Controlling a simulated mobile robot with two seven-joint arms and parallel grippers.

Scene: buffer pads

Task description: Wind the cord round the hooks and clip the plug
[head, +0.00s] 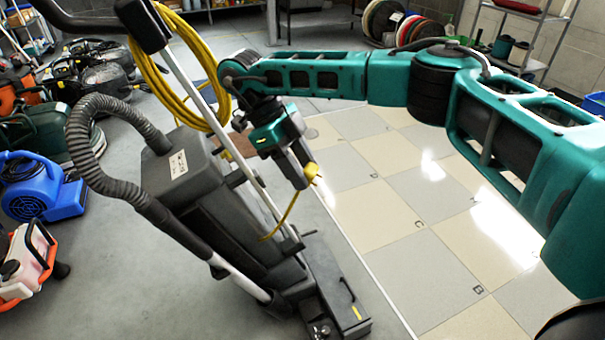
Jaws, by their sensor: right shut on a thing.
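The yellow cord (203,118) hangs in several long loops on the upper handle of a dark grey upright floor machine (190,185). The hooks are hard to make out behind the loops. My right gripper (307,178) is shut on the yellow plug (312,170), to the right of the machine's handle tube and above its base. A length of cord runs from the plug down and left toward the machine's lower body. Where it goes behind the tube is hidden. My left gripper is not in view.
A blue blower (42,187) and other cleaning machines stand at the left. A checkered tile floor (400,250) is clear right of the machine. The machine's ribbed hose (75,140) bulges left.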

